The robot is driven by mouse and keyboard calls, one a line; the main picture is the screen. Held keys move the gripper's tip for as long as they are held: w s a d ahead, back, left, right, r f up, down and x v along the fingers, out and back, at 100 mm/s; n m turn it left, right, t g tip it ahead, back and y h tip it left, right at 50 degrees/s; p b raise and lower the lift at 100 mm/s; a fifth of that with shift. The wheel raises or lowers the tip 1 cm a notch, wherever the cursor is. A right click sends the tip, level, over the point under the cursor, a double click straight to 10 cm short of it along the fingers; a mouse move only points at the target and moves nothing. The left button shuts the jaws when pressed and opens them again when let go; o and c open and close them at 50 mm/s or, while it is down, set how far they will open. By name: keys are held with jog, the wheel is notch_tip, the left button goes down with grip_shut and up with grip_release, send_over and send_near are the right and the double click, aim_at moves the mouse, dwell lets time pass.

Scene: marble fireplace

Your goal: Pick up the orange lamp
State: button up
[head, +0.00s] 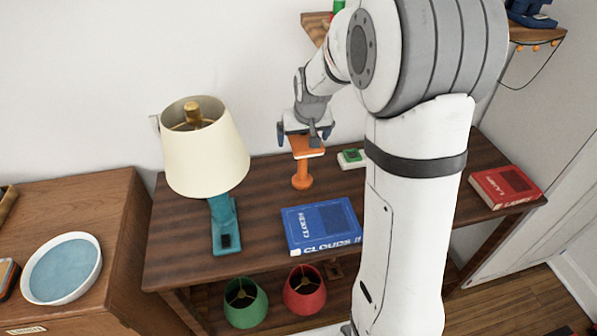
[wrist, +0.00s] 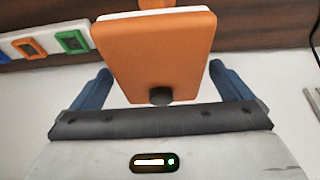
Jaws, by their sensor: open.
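The orange lamp (head: 302,180) stands on the dark wooden table, left of the middle, with a round foot, a thin stem and a flat wider top. In the wrist view its orange slab-like part (wrist: 155,50) with a dark round knob fills the space between the fingers. My gripper (head: 304,138) hangs over the lamp's top, its blue fingers apart on either side. In the wrist view my gripper (wrist: 160,72) is open, with a gap showing between each finger and the lamp. Part of the lamp's top is hidden by the gripper in the head view.
A cream-shaded lamp with a teal base (head: 222,215) stands left. A red book (head: 505,186) is far right. Green (head: 246,305) and red (head: 305,290) shades sit below.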

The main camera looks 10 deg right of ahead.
aim_at(304, 165)
jog(key=shift+x, duration=1.45)
jog(key=shift+c, duration=0.4)
jog(key=c, duration=1.6)
jog(key=shift+o, duration=0.2)
jog(key=shift+r, duration=0.1)
